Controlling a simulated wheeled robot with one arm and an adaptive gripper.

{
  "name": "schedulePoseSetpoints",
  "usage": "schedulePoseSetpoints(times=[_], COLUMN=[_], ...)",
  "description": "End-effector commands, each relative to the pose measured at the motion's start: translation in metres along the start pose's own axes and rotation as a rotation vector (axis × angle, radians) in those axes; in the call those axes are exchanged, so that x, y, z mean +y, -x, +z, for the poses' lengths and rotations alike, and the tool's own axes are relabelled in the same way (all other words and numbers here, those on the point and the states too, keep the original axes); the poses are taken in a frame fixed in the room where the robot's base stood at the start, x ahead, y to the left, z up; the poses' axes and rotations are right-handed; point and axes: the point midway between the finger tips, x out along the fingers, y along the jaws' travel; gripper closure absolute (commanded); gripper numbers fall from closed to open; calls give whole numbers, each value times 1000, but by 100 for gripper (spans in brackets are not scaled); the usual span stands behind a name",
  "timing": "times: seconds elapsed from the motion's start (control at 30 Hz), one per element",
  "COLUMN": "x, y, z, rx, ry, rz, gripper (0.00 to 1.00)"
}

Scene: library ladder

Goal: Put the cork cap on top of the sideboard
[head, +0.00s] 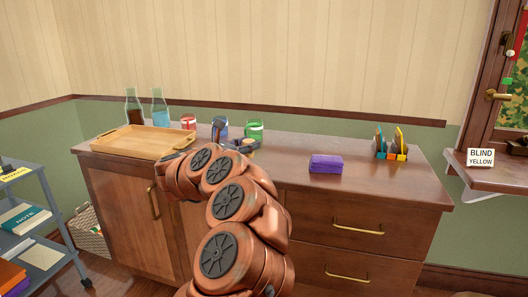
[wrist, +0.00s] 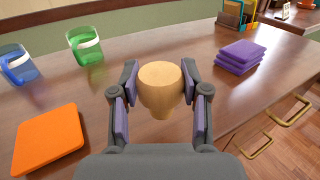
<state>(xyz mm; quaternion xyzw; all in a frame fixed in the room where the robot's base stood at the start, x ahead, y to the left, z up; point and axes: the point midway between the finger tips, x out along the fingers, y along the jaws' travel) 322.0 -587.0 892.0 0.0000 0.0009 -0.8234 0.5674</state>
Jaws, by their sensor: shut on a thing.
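The cork cap (wrist: 160,84) is a tan stopper with a wide round top and a narrower lower part. My gripper (wrist: 160,78) is shut on it, with a purple-padded finger on each side. The cap is upright over the wooden sideboard (head: 415,184), whose top also fills much of the wrist view (wrist: 195,48). I cannot tell whether the cap's lower end touches the top. In the head view my arm reaches over the sideboard and mostly hides the gripper and cap.
A purple block (wrist: 240,57), an orange slab (wrist: 48,138), a green cup (wrist: 86,48) and a blue cup (wrist: 18,66) stand around the gripper. A wooden tray (head: 140,144), bottles (head: 159,108) and a colourful organizer (head: 390,148) are farther off. The top right of the purple block is clear.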

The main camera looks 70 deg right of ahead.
Motion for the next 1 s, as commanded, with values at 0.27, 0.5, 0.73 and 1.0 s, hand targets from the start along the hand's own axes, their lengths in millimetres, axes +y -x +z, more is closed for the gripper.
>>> schedulePoseSetpoints(times=[0.27,0.5,0.73,1.0], x=[2,4,5,5], y=[-57,-72,-80,-80], z=[-6,-6,-16,-42], rx=[-2,0,-1,-1], ry=[0,-2,4,-1], rz=[-6,-1,-1,-1], gripper=[79,79,79,79])
